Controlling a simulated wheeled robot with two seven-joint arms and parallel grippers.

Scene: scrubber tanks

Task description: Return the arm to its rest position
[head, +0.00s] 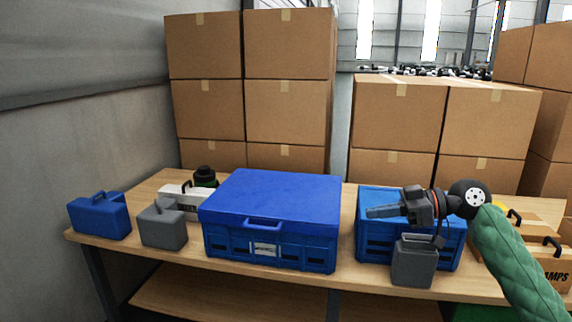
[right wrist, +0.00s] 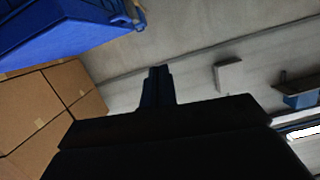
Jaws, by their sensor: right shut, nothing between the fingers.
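My right arm, in a green padded sleeve, comes in from the lower right in the head view. Its gripper (head: 384,211) is shut and empty, pointing left above the table, in front of a blue crate (head: 440,262). The shut fingers also show dark in the right wrist view (right wrist: 157,88). A grey canister (head: 414,268) stands just below the gripper, at the table's front; I see a gap between the fingertips and it. My left gripper is not in view.
A wooden table (head: 180,250) holds a large lidded blue box (head: 270,205), a blue case (head: 100,217), a grey canister (head: 163,228), a white case (head: 182,196) and wooden boxes (head: 550,262) at right. Stacked cartons (head: 288,110) stand behind. A grey wall is at left.

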